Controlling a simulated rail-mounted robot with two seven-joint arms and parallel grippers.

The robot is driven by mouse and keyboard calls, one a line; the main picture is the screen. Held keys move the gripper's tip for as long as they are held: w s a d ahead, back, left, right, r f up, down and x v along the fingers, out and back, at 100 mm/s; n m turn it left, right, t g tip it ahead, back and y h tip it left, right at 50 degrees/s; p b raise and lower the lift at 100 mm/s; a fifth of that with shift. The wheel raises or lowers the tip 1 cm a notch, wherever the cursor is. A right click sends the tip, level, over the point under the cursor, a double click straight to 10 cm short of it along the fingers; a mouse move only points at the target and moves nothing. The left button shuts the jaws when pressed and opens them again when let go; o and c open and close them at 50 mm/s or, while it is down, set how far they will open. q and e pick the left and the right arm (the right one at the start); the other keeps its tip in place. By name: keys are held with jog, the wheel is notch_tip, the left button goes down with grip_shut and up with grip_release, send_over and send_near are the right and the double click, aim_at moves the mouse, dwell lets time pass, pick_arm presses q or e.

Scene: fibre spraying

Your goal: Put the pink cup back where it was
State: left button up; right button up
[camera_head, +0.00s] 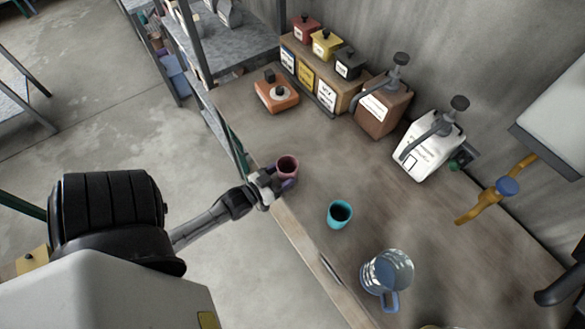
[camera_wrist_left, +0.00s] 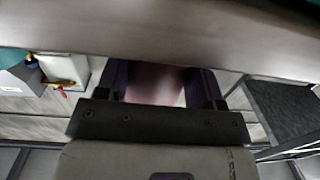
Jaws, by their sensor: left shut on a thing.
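The pink cup (camera_head: 288,166) is upright at the left edge of the wooden counter, with its dark opening facing up. My left gripper (camera_head: 276,183) is shut on it from the near side. In the left wrist view the cup (camera_wrist_left: 153,84) shows as a pink surface between the two dark fingers of the gripper (camera_wrist_left: 158,90). I cannot tell whether the cup's base touches the counter. My right gripper is not in view.
A teal cup (camera_head: 340,213) and a clear blue-handled pitcher (camera_head: 386,274) stand nearer on the counter (camera_head: 285,230). An orange container (camera_head: 276,93), a brown dispenser (camera_head: 379,106) and a white dispenser (camera_head: 428,146) stand farther back. Counter space right of the pink cup is clear.

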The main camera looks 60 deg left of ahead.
aim_at(294, 169)
pick_arm(q)
jog(key=x, duration=0.4)
jog(key=shift+w+r, duration=0.1)
jog(key=shift+r, duration=0.05)
jog(key=shift+f, duration=0.35)
jog(key=shift+f, duration=0.1)
jog(key=o, duration=0.9)
